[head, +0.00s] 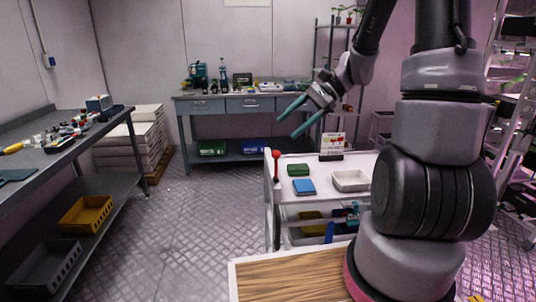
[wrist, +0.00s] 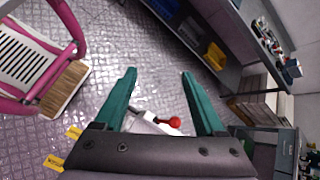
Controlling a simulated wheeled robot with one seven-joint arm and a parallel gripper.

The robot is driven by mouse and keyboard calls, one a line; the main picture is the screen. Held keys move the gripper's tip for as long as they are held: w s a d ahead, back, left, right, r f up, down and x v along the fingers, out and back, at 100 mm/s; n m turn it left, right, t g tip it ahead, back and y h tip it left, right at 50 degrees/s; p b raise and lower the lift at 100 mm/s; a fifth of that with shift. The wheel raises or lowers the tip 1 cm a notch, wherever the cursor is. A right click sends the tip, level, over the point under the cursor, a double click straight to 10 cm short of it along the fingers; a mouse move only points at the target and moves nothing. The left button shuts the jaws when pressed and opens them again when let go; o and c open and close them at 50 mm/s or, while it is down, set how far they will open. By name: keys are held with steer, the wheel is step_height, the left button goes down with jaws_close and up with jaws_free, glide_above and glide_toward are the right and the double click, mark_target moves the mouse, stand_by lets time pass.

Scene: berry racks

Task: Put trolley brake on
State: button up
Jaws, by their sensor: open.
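The white trolley (head: 287,222) stands in front of my arm in the head view, with its white corner also in the wrist view (wrist: 148,124). A red lever with a ball knob (head: 276,154) stands roughly upright at the trolley's left end. The red knob (wrist: 174,122) shows between the finger bases in the wrist view. My gripper (head: 290,125) is open and empty, above the trolley's left end and a little higher than the knob. Its two green fingers (wrist: 158,75) are spread wide in the wrist view. They do not appear to touch the lever.
A grey workbench (head: 225,105) stands behind, another bench (head: 40,160) at left. The patterned metal floor (head: 180,215) left of the trolley is clear.

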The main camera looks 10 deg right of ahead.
steer(key=w+d+f+m+t+y, duration=0.25)
steer(key=w+f+m+y, duration=0.35)
steer(key=f, duration=0.3)
steer(key=m+t, duration=0.6)
glide_toward(276, 166)
step_height(276, 166, up, 5)
steer(key=w+a, duration=0.2)
steer(key=x, duration=1)
steer(key=shift+a+f, duration=0.15)
steer(key=shift+a, duration=0.2)
jaws_close()
